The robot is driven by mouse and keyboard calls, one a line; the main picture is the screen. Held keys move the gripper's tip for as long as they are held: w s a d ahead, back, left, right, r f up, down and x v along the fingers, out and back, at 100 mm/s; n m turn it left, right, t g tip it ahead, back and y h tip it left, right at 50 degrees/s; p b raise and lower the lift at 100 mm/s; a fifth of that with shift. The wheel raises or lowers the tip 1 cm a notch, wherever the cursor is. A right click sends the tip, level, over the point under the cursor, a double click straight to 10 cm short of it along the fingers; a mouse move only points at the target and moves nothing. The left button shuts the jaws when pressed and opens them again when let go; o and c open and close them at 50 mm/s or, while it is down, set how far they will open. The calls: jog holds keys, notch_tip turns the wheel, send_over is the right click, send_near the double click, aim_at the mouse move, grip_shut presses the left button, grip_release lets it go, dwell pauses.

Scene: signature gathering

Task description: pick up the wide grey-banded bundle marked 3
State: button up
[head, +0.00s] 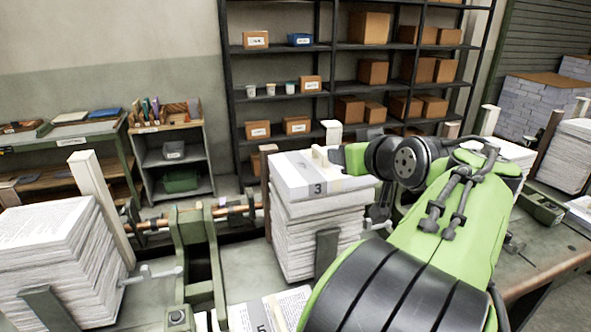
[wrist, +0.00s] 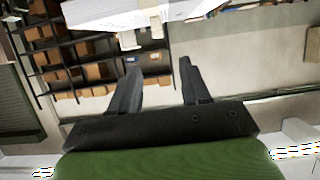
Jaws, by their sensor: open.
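The bundle marked 3 (head: 300,178) is a wide white block of paper with a grey band across it. It lies on top of a tall paper stack (head: 305,235) in the head view. A small cream upright piece (head: 322,158) stands on or just behind its top. My gripper (head: 337,154) is at the bundle's far right edge, partly hidden by my arm. In the wrist view my gripper (wrist: 158,62) is open, with nothing between its fingers. A white paper block (wrist: 110,14) with a cream piece (wrist: 156,26) shows beyond the fingertips.
Another paper stack (head: 45,245) stands at the left beside a cream post (head: 93,188). A green metal frame (head: 195,245) stands between the stacks. Printed sheets (head: 275,312) lie in front. Shelves with boxes (head: 369,28) stand behind. More stacks (head: 572,155) are at the right.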

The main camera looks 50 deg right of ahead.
aim_at(321, 150)
jog(key=p+x, duration=0.1)
jog(key=x, duration=1.4)
jog(key=shift+s+d+p, duration=0.1)
jog(key=shift+s+p, duration=0.05)
jog(key=shift+p, duration=0.15)
jog(key=shift+s, duration=0.15)
jog(key=shift+c, duration=1.6)
grip_shut()
